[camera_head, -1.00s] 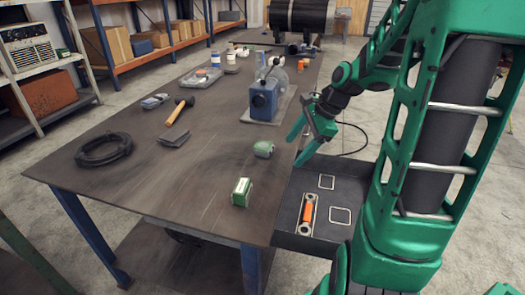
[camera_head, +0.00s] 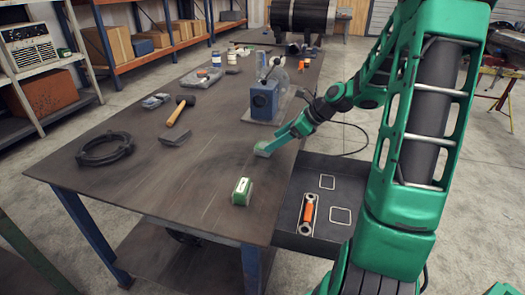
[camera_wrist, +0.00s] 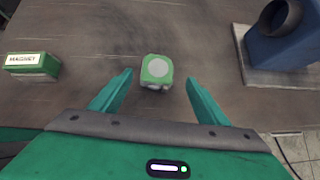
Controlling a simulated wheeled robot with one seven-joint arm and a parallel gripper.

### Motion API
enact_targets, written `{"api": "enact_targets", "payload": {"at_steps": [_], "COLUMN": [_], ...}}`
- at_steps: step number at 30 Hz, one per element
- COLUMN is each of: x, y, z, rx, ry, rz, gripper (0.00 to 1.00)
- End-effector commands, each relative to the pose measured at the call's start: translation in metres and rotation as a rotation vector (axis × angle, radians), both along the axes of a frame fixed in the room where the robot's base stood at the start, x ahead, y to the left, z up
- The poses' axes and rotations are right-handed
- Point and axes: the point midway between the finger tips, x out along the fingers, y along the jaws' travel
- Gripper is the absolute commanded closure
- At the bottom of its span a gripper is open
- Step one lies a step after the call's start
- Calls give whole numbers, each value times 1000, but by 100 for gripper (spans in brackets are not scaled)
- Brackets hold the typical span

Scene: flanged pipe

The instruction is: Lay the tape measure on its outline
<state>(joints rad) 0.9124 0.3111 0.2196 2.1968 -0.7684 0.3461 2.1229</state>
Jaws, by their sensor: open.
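The tape measure (camera_head: 260,152), a small green and grey squarish case, lies on the workbench near its right edge. In the wrist view the tape measure (camera_wrist: 156,72) shows its green face with a pale round disc, in front of and between my fingers. My gripper (camera_wrist: 158,77) is open with one finger on each side, not closed on it. In the head view my gripper (camera_head: 272,144) reaches over the bench edge and partly hides the tape measure.
An orange and grey tool (camera_head: 307,213) lies in the tray. A green and white box (camera_head: 242,191) stands left of the tape measure in the wrist view. A blue machine (camera_head: 264,101) on a plate stands behind. A hammer (camera_head: 180,112) and black coil (camera_head: 104,150) lie farther left.

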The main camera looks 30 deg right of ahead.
Motion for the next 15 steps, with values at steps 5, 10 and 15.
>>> {"api": "enact_targets", "payload": {"at_steps": [5,10,15], "x": [9,19,24], "y": [13,22,25], "z": [-17,-32,-37], "rx": [3,2,-1], "ry": [2,1,0], "rz": [4,2,1], "gripper": [31,31,31]}}
